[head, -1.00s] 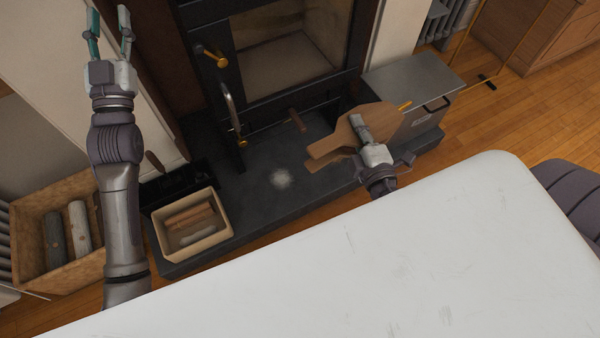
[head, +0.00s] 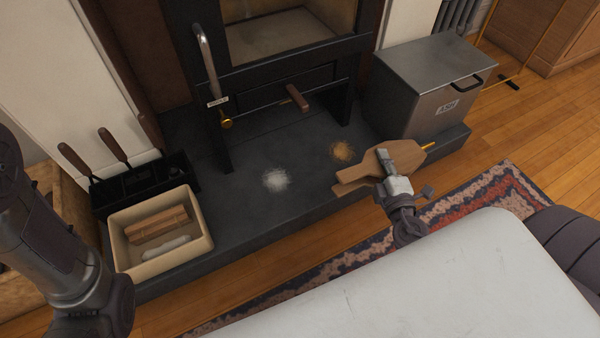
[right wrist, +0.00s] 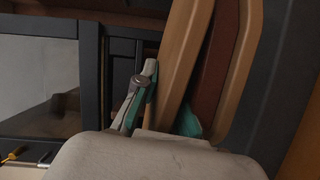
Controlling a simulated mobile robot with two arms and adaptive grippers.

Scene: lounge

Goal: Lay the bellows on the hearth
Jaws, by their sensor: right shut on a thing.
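The bellows (head: 362,173) has wooden boards and a brass-coloured nozzle pointing right. My right gripper (head: 386,160) is shut on it and holds it over the front right edge of the hearth; I cannot tell how high. In the right wrist view, the bellows (right wrist: 183,60) shows its pale boards with reddish-brown leather between them, beside the green-padded fingers (right wrist: 160,112). The hearth (head: 240,237) is a dark slab in front of the stove. My left arm shows at the left of the head view, but its gripper is out of frame.
A metal ash box (head: 420,85) stands on the hearth's right end. A cream bin (head: 205,240) with wood and a black tool holder (head: 125,185) are at the left. White (head: 275,180) and orange-brown (head: 343,151) patches mark the slab's middle. A pale surface (head: 400,290) fills the foreground.

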